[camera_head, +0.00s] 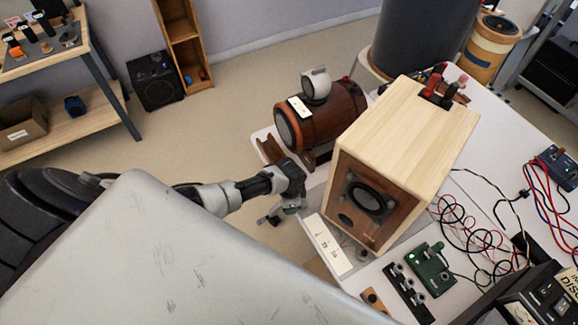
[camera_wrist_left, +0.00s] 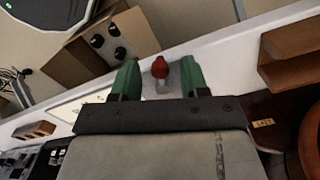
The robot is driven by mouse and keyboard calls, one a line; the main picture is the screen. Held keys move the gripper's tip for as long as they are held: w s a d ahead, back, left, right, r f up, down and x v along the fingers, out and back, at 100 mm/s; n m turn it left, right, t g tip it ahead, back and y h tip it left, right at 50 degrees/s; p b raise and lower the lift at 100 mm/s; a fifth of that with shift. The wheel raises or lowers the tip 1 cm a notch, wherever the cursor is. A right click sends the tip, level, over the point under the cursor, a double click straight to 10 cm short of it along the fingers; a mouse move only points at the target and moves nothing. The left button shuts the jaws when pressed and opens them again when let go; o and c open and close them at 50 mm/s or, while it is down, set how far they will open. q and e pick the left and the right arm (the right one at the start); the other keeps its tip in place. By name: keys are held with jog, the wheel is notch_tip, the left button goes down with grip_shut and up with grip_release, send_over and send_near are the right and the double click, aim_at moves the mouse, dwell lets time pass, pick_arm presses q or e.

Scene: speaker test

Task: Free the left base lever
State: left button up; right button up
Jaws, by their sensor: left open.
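A small lever with a red knob (camera_wrist_left: 160,68) on a short metal shaft stands between the green fingers of my left gripper (camera_wrist_left: 159,76) in the left wrist view. The fingers are open, one on each side of it. Gaps seem to show beside the knob; contact lower down cannot be told. In the head view my left gripper (camera_head: 283,211) is at the white table's left edge, left of the wooden box speaker (camera_head: 365,195) and below the barrel-shaped speaker (camera_head: 325,115). The lever is not distinguishable there. My right gripper is not in view.
The white table (camera_head: 486,128) holds a green device (camera_head: 431,269), a black switch strip (camera_head: 409,295) and loose cables. A white label card (camera_head: 328,246) lies close to the gripper. A brown cradle (camera_wrist_left: 285,60) is at the right in the wrist view.

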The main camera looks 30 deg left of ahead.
pick_arm(q)
notch_tip(320, 180, up, 10)
dwell(0.4)
jog(key=shift+s, duration=0.1)
